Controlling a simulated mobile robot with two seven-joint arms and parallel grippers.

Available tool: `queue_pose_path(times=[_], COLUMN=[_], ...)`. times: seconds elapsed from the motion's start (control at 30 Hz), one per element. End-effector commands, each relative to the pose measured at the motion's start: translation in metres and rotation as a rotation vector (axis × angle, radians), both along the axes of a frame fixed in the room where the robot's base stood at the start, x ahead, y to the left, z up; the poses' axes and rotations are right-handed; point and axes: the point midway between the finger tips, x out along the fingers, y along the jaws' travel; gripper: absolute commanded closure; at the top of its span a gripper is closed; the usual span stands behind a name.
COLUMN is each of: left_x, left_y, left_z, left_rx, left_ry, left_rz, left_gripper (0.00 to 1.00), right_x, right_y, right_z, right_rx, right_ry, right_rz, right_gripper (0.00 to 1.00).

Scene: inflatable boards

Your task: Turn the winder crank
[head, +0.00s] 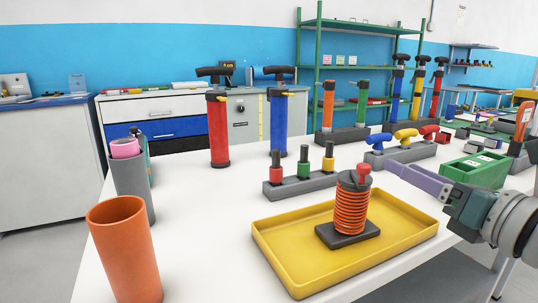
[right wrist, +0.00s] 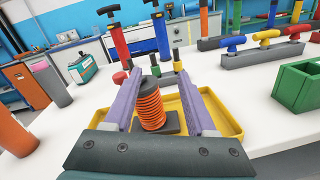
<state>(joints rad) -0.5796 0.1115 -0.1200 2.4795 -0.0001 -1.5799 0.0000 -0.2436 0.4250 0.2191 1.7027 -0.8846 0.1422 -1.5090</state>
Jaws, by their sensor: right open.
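The winder is an orange ribbed coil (head: 351,208) on a dark square base (head: 346,234), standing in a yellow tray (head: 283,275). Its grey top carries a crank with a red knob (head: 363,170). My right gripper (head: 402,168) is open and empty, with purple fingers, to the right of the winder and apart from it. My left gripper is not in view.
A grey stand (head: 300,186) with red, green and yellow pegs is behind the tray. Red (head: 218,135) and blue (head: 279,125) pumps stand farther back. An orange cup (head: 124,245) stands front left. A green bin (head: 478,170) is at right.

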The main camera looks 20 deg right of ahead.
Motion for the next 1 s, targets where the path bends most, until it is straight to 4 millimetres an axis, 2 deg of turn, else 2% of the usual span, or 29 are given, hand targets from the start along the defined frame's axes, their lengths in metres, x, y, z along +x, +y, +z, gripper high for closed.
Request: queue_pose_path(times=[0.17, 0.27, 0.37, 0.8, 1.0], left_x=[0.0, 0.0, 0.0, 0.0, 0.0], left_y=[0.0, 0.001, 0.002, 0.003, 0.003], left_z=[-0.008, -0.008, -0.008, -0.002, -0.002], left_rx=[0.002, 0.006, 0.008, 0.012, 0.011], left_ry=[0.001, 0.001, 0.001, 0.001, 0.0], left_rz=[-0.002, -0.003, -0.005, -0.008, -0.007], left_gripper=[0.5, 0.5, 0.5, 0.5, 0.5], right_x=[-0.019, -0.025, -0.022, 0.045, 0.063], right_y=[0.032, 0.041, 0.046, 0.068, 0.074], right_z=[0.001, 0.002, 0.003, 0.004, 0.002], right_rx=[-0.225, -0.28, -0.294, -0.289, -0.289], right_ry=[-0.033, -0.044, -0.048, -0.05, -0.047], right_rz=[0.251, 0.316, 0.336, 0.333, 0.332], right_gripper=[0.44, 0.44, 0.44, 0.44, 0.44])
